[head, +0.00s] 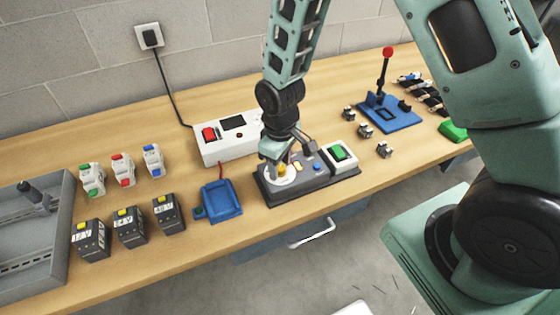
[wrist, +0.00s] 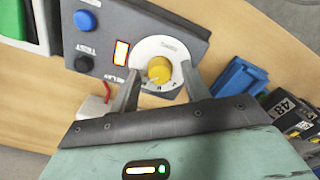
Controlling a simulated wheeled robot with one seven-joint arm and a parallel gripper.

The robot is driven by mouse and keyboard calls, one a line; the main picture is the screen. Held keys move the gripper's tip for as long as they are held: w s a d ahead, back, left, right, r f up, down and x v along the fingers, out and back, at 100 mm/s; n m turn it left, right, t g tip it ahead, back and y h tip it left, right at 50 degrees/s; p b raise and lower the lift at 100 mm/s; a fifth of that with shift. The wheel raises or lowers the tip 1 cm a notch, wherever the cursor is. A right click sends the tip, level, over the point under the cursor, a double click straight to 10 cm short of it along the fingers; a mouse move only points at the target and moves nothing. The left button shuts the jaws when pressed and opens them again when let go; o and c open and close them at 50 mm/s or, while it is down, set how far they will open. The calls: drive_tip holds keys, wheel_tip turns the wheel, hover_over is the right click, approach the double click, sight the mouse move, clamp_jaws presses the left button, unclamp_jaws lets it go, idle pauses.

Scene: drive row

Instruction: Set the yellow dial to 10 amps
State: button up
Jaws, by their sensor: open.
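The yellow dial (wrist: 159,70) sits on a white round scale plate (wrist: 152,48) on the dark control panel (head: 310,186). In the head view the yellow dial (head: 282,170) is partly covered by my gripper (head: 280,165). In the wrist view my gripper (wrist: 162,80) is open, its two fingers on either side of the dial with gaps. I cannot tell which mark the dial points to; the scale lettering is too small.
A white power box with a red switch (head: 209,134) stands behind the panel. A green switch (head: 339,152) is at its right end. A blue tray (head: 220,201), black power units (head: 130,227) and small breakers (head: 123,170) lie left. A blue lever stand (head: 390,112) stands right.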

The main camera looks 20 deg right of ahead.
sight(280, 167)
drive_tip(key=c, duration=1)
drive_tip(key=m, duration=0.4)
drive_tip(key=o, duration=1)
wheel_tip(280, 167, up, 17)
drive_tip(key=b, duration=0.2)
drive_tip(key=shift+r, duration=0.2)
